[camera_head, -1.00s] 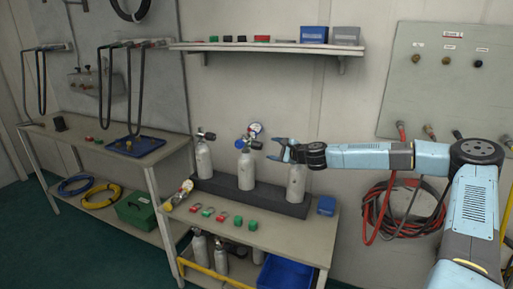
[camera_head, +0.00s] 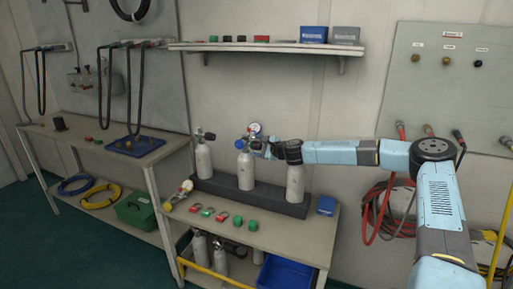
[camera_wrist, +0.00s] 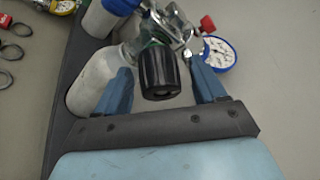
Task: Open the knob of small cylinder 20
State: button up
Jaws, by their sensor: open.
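Three pale small cylinders stand upright in a dark rack (camera_head: 220,189) on the bench: left (camera_head: 203,161), middle (camera_head: 246,172) and right (camera_head: 295,184). I cannot read a number 20 on any. My gripper (camera_head: 259,149) is at the valve of the middle cylinder, its jaws apart. In the wrist view, a ribbed black knob (camera_wrist: 160,75) lies between the two blue fingers of my gripper (camera_wrist: 160,68), with gaps visible on both sides. The metal valve (camera_wrist: 168,25) is behind the knob. The wrist and fingers partly hide the valve in the head view.
A round gauge (camera_wrist: 218,54) with a blue rim and a red fitting (camera_wrist: 207,24) are close to the right finger. Red and green parts (camera_head: 222,216) lie on the bench front. A blue box (camera_head: 326,206) is right of the rack. A shelf (camera_head: 265,47) hangs above.

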jog(key=c, duration=1)
jog(key=shift+a, duration=0.25)
jog(key=shift+c, duration=0.3)
jog(key=shift+d, duration=0.2)
jog(key=shift+n, duration=0.3)
jog(key=shift+f+n+t, duration=0.1)
jog(key=shift+n+t, duration=0.2)
jog(key=shift+t, duration=0.1)
jog(key=n+t+y, duration=0.1)
jog(key=n, duration=0.2)
jog(key=shift+t, duration=0.3)
jog(key=shift+f+n+t+y, duration=0.1)
jog(key=shift+n+t+y, duration=0.2)
jog(key=shift+n, duration=0.75)
jog(key=shift+f+n+t+y, duration=0.15)
jog(key=shift+n+y, duration=0.25)
jog(key=shift+n, duration=0.65)
